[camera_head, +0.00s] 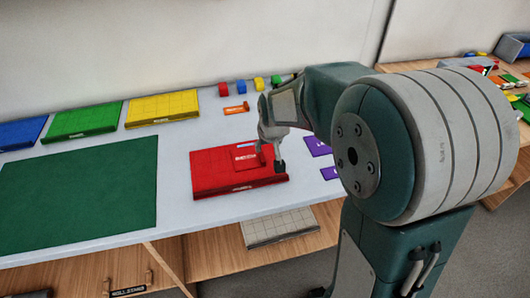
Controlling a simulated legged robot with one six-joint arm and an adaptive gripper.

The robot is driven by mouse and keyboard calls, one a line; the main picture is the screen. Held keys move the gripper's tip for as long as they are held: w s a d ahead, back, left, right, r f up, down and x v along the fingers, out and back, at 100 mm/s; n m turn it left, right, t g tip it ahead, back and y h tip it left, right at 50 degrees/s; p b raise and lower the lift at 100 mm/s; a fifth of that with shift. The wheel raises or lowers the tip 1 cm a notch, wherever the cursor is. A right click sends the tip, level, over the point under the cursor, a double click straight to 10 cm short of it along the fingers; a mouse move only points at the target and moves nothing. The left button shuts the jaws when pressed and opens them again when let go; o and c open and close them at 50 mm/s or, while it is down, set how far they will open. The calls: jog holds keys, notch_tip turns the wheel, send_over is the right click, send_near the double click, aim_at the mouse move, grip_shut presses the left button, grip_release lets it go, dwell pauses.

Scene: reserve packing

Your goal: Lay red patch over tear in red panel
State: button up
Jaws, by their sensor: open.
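The red panel (212,179) is a thick red slab lying near the front edge of the white table, with a label on its front side. A smaller red piece with white lettering, which looks like the red patch (247,158), is at the panel's upper right part. I cannot tell whether it lies flat or slightly raised. My gripper (271,161) is open and points down over the panel's right part, beside the red piece. I cannot tell whether its fingers touch the piece. I cannot make out the tear.
Purple pieces (317,147) lie just right of my gripper. An orange piece (236,108) lies behind the panel. Yellow (162,107), green (83,120) and blue (22,133) panels line the back left. A large green mat (78,195) covers the left table.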

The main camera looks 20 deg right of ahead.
jog(key=s+r, duration=0.5)
jog(key=s, duration=0.7)
jog(key=s+r+t, duration=0.1)
jog(key=s+r, duration=0.5)
jog(key=s, duration=0.6)
jog(key=shift+s, duration=0.2)
jog(key=shift+r, duration=0.1)
